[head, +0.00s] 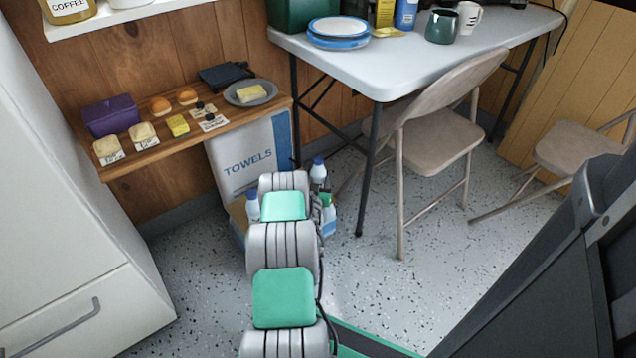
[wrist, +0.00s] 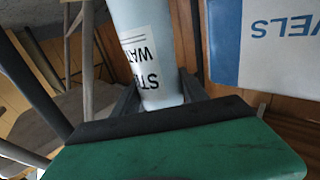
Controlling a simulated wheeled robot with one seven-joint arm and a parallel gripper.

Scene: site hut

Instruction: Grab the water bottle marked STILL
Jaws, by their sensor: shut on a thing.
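In the wrist view a pale blue bottle (wrist: 142,22) fills the upper middle. Its white label (wrist: 148,68) appears upside down, with "ST" and "WAT" legible and the rest cut off. My gripper (wrist: 158,98) is shut on this bottle, a dark finger on each side. Bottles show around the arm near the floor: one on the left (head: 252,206), one with a blue cap behind (head: 318,172), and one on the right (head: 328,214). I cannot tell which of these is the held one.
A white and blue TOWELS box (head: 240,150) stands behind the bottles and shows close by in the wrist view (wrist: 262,45). A wooden shelf (head: 150,158) with food is above left. A folding table (head: 400,65) and chair (head: 440,140) stand right. Speckled floor (head: 400,300) is open.

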